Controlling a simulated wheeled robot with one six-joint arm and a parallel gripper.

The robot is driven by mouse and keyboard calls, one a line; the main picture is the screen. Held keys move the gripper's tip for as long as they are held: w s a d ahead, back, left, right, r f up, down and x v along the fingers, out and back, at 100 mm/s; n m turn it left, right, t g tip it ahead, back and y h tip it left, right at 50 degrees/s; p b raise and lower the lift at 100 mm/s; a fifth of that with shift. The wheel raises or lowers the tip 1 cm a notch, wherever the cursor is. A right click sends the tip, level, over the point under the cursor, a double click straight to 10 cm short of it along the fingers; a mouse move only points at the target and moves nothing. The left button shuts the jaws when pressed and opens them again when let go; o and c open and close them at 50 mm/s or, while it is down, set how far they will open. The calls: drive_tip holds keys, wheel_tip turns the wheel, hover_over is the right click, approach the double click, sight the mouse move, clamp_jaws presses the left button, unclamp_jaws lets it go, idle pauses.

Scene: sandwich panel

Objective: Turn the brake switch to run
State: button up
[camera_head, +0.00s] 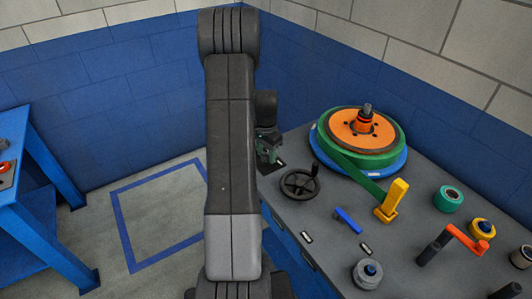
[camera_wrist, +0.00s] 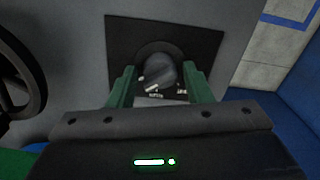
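The brake switch (camera_wrist: 164,74) is a dark grey rotary knob on a square black plate (camera_wrist: 122,30), seen in the wrist view. A pale mark on the knob points to its lower left. Small white labels lie below it, too blurred to read. My gripper (camera_wrist: 159,68) has two green fingers, one on each side of the knob, with a gap to it on both sides. It is open and holds nothing. In the head view my gripper (camera_head: 268,148) is over the bench's left end; the knob is hidden there and only part of its plate shows.
A black handwheel (camera_head: 299,184) stands close right of my gripper on the grey bench (camera_head: 320,255). Behind it is a reel (camera_head: 362,128) with green tape. A blue lever (camera_head: 348,220), a yellow post (camera_head: 392,200) and an orange crank (camera_head: 465,240) stand further right.

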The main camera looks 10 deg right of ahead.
drive_tip(key=c, duration=0.7)
drive_tip(key=shift+o, duration=0.2)
drive_tip(key=n+b, duration=0.2)
drive_tip(key=n, duration=0.2)
drive_tip(key=shift+n+b, duration=0.3)
drive_tip(key=shift+b, duration=0.1)
drive_tip(key=n+b, duration=0.1)
drive_tip(key=n, duration=0.3)
drive_tip(key=shift+n, duration=0.7)
drive_tip(key=o, duration=1)
drive_tip(key=shift+c, duration=0.2)
